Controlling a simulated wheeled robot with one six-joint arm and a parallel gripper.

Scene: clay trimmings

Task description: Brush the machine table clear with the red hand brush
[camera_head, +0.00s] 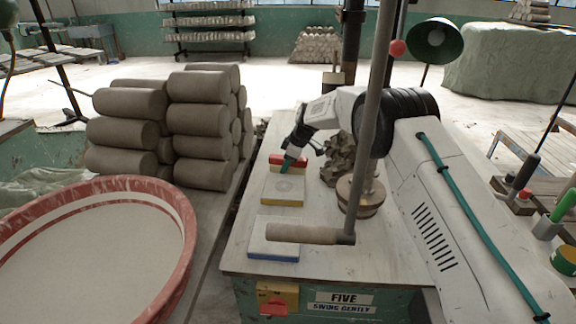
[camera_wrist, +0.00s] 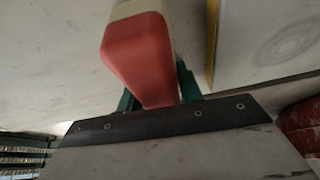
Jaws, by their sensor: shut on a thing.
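The red hand brush (camera_head: 300,160) is at the far left of the machine table (camera_head: 227,262), with pale bristles under its red back. In the wrist view the red brush (camera_wrist: 137,55) sits between green fingers. My gripper (camera_head: 290,162) is shut on it. I cannot tell whether the bristles touch the tabletop. Brown clay lumps (camera_head: 338,160) lie on the table to the right of the gripper, partly behind my arm.
A yellow-edged tile (camera_head: 284,190) lies just in front of the brush, a blue-edged tile (camera_head: 272,248) nearer. A grey lever with a wooden handle (camera_head: 305,235) crosses above the table. A red-rimmed basin (camera_head: 185,225) and stacked clay cylinders (camera_head: 200,120) stand left.

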